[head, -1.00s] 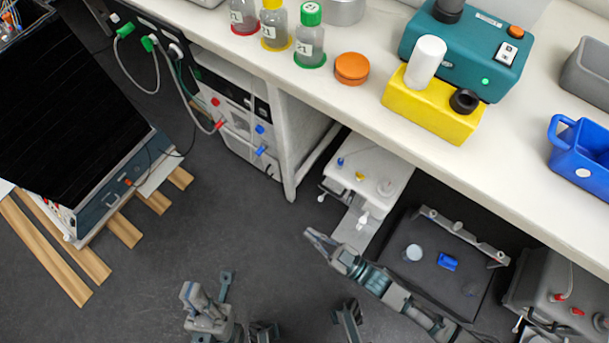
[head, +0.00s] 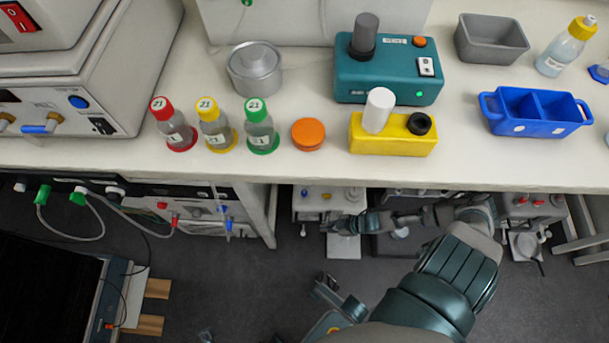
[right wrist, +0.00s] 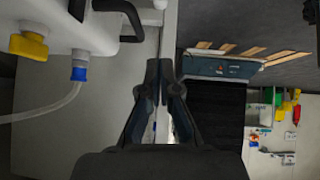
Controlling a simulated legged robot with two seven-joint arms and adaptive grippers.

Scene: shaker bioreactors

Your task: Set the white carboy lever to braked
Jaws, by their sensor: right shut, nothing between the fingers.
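The white carboy unit (head: 312,205) sits low under the bench in the head view, with small blue and yellow fittings on top. A small pale lever-like part (head: 303,231) hangs at its front left; its setting is too small to read. My right gripper (head: 335,226) reaches leftward in front of the unit's lower right, above a pale plate (head: 343,247). In the right wrist view its fingers (right wrist: 161,72) are shut and empty. A white body (right wrist: 60,30) with a yellow knob and blue hose connector (right wrist: 80,70) is at upper left.
The bench front edge (head: 230,176) overhangs the unit. Bottles, an orange lid (head: 308,134), a yellow block (head: 392,140) and a blue caddy (head: 535,111) stand on the bench. A grey unit (head: 530,205) is to the right underneath. The floor in front is mostly clear.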

